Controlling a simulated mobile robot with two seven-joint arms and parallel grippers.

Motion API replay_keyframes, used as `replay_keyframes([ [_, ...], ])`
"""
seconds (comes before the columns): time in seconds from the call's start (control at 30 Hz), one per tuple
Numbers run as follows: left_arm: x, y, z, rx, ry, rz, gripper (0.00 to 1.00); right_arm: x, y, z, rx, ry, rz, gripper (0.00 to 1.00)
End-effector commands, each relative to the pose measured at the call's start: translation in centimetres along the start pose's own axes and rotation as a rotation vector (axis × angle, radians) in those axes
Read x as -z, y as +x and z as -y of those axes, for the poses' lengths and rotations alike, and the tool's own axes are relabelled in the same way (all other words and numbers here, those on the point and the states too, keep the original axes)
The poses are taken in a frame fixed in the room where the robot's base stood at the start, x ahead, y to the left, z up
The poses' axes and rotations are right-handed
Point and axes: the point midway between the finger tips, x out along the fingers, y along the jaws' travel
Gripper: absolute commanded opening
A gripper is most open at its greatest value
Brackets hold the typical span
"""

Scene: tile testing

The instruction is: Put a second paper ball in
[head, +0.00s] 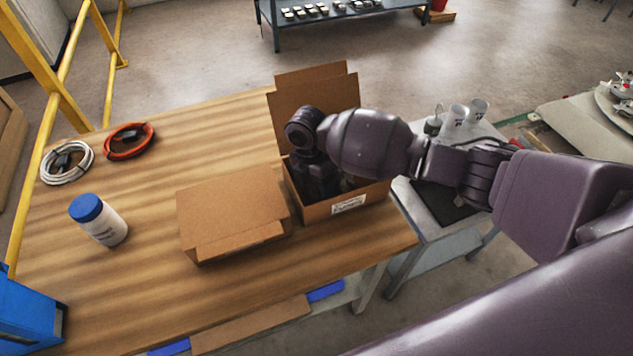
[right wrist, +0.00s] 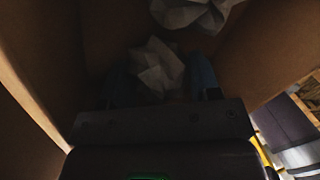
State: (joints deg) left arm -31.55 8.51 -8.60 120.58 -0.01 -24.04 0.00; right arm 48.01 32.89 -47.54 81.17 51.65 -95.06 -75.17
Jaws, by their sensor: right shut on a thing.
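The open cardboard box (head: 347,208) stands on the wooden table, with its back flaps up. My right gripper reaches down into it from above, and its fingers are hidden by the box and my wrist in the head view. In the right wrist view my right gripper (right wrist: 160,88) is shut on a crumpled white paper ball (right wrist: 158,68), inside the box walls. Another white paper ball (right wrist: 194,12) lies just beyond it in the box. My left gripper is not in view.
A closed cardboard box (head: 232,213) sits just left of the open one. A white bottle with a blue lid (head: 100,220), an orange cable coil (head: 129,140) and a white cable coil (head: 67,163) are further left. Cups (head: 457,116) stand on a side table at right.

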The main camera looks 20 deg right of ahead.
Motion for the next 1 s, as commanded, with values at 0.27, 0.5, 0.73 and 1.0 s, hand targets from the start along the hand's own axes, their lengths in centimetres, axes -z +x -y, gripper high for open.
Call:
replay_keyframes([
  [0.27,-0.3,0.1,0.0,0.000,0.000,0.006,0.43,0.0,0.2,0.0,0.000,0.000,0.000,0.81],
  [0.5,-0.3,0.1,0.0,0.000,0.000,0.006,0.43,0.0,0.2,0.0,0.000,0.000,0.000,0.82],
  [0.73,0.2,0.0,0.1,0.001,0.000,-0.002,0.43,-0.1,-1.5,0.0,-0.003,0.000,0.003,0.82],
  [1.0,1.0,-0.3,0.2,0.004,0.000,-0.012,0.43,-0.1,-6.7,0.0,-0.005,-0.001,0.003,0.82],
])
